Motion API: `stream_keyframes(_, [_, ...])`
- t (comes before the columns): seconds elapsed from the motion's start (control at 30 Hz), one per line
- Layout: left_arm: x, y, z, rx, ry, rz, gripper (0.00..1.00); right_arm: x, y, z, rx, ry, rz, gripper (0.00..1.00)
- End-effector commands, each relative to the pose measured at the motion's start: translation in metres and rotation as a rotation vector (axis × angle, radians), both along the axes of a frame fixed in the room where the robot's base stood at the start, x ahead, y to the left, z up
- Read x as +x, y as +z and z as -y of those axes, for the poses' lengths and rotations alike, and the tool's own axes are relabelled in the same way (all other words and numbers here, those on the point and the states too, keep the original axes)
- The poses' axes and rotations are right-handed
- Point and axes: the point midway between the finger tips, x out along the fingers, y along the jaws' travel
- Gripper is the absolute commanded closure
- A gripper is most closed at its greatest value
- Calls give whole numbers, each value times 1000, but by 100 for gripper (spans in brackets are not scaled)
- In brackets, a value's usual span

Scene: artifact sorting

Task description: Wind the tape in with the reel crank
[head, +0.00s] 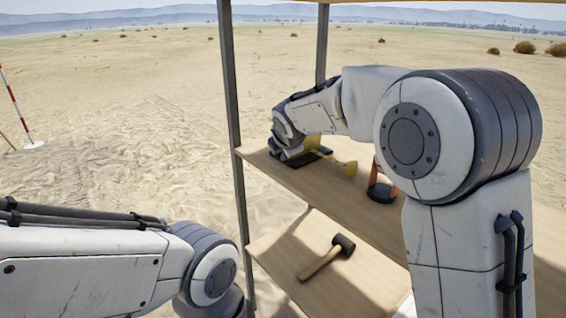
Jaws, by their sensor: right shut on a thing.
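A yellow tape reel (312,143) is on the upper wooden shelf, partly hidden by my right wrist. A yellow piece (350,168) sticks out from it to the right; I cannot tell whether it is tape or part of the frame. My right gripper (298,157) is down at the left end of the shelf, at the reel, shut on its crank. The jaws and crank are mostly hidden by my wrist. My left arm comes in at the lower left; its gripper is out of view.
The upper shelf (285,177) has a dark post at its left. An orange-handled tool (377,178) stands right of the reel. A mallet (327,259) lies on the lower shelf (286,240). A red-and-white pole (14,105) stands on open sand at far left.

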Motion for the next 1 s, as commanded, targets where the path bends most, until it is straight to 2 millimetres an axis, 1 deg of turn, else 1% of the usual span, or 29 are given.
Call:
stream_keyframes(0.03, [0, -6, 0, 0, 0, 0, 32, 0, -5, 0, 7, 0, 6, 100])
stream_keyframes(0.1, [0, -8, 0, 0, 0, 0, 32, 0, -4, -1, 14, -1, 16, 100])
stream_keyframes(0.53, [0, -8, 0, 0, 0, 0, 32, 0, -2, -1, 19, 0, 24, 100])
stream_keyframes(0.57, [0, -8, 0, 0, 0, 0, 32, 0, -2, -1, 19, 0, 24, 79])
stream_keyframes(0.6, [0, -8, 0, 0, 0, 0, 32, 0, -2, -1, 19, 0, 24, 64])
stream_keyframes(0.63, [0, -8, 0, 0, 0, 0, 32, 0, -2, -1, 19, 0, 24, 53])
stream_keyframes(1.0, [0, -8, 0, 0, 0, 0, 32, -2, 1, 0, 19, 0, 26, 53])
